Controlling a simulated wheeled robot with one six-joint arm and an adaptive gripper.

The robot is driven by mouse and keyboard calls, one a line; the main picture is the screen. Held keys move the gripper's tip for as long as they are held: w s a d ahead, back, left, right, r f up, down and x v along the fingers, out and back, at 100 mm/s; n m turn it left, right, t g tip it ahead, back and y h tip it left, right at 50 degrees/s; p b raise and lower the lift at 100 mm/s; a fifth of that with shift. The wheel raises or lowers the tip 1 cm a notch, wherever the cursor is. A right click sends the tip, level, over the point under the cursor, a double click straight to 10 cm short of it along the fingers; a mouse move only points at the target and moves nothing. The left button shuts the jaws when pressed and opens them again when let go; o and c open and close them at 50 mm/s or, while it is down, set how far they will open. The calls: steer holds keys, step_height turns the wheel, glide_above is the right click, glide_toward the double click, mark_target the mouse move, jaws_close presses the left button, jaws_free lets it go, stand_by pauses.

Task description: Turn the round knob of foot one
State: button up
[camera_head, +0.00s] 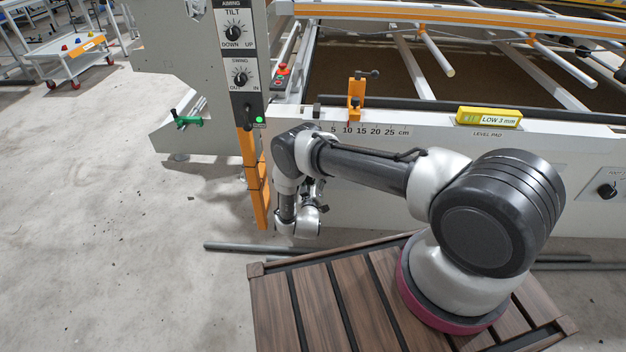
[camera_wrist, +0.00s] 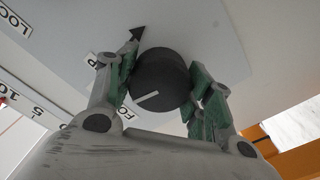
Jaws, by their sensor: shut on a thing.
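A round black knob (camera_wrist: 158,76) with a white pointer line sits on a pale panel in the wrist view. My gripper (camera_wrist: 164,84) has its green-padded fingers on either side of the knob and is shut on it. The white line points to the lower left of the knob. In the head view my arm hides the knob, and my gripper is mostly hidden behind the wrist at the gantry's front panel.
A yellow level display (camera_head: 489,117) reading "LOW 3 mm" sits on the gantry's top rail. Another black knob (camera_head: 607,190) is at the far right of the front panel. An orange clamp (camera_head: 356,98) stands above the centimetre scale. Grey bars (camera_head: 240,248) lie on the floor.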

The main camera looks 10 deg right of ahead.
steer(key=m, duration=0.5)
steer(key=shift+m, duration=0.3)
steer(key=m, duration=1)
steer(key=shift+m, duration=0.4)
steer(key=m, duration=0.5)
steer(key=shift+m, duration=0.3)
steer(key=shift+f, duration=0.1)
steer(key=o, duration=1)
